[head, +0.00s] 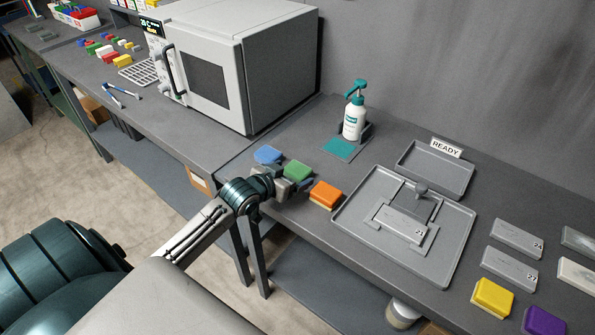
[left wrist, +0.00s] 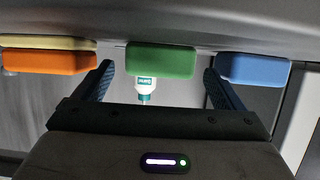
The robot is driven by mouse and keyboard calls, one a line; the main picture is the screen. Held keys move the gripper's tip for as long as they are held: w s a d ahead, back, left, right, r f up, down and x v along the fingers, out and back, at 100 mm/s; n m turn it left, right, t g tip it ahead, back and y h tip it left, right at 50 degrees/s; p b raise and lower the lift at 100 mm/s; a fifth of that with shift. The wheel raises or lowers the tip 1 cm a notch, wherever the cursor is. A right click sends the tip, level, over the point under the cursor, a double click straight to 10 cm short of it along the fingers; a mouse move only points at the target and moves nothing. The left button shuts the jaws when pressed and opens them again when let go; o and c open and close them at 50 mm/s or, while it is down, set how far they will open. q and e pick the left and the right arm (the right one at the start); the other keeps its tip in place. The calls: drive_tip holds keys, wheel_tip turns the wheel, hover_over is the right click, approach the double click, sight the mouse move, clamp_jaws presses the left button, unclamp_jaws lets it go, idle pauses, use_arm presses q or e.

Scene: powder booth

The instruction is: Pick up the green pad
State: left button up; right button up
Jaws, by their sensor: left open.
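The green pad (head: 298,171) lies on the grey bench between a blue pad (head: 268,156) and an orange pad (head: 325,193). My left gripper (head: 289,185) is open and empty, close in front of the green pad. In the left wrist view the green pad (left wrist: 160,61) shows in the gap between the two fingertips (left wrist: 157,70). The orange pad (left wrist: 50,60) is outside one finger and the blue pad (left wrist: 253,69) outside the other. I cannot tell whether a finger touches a pad. My right gripper is not in view.
A metal tray (head: 345,222) with a press-like fixture is right of the orange pad. A pump bottle (head: 353,120) stands behind on a teal mat (head: 341,149). A white oven (head: 240,70) stands left. Yellow (head: 493,297) and purple (head: 543,321) pads lie far right.

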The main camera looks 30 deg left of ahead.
sight(293, 172)
use_arm(q)
drive_tip(key=x, duration=0.3)
drive_tip(key=shift+w+d+p, duration=0.1)
drive_tip(key=shift+w+p, duration=0.2)
drive_tip(key=shift+p, duration=0.05)
drive_tip(key=shift+c, duration=1.3)
drive_tip(key=c, duration=0.8)
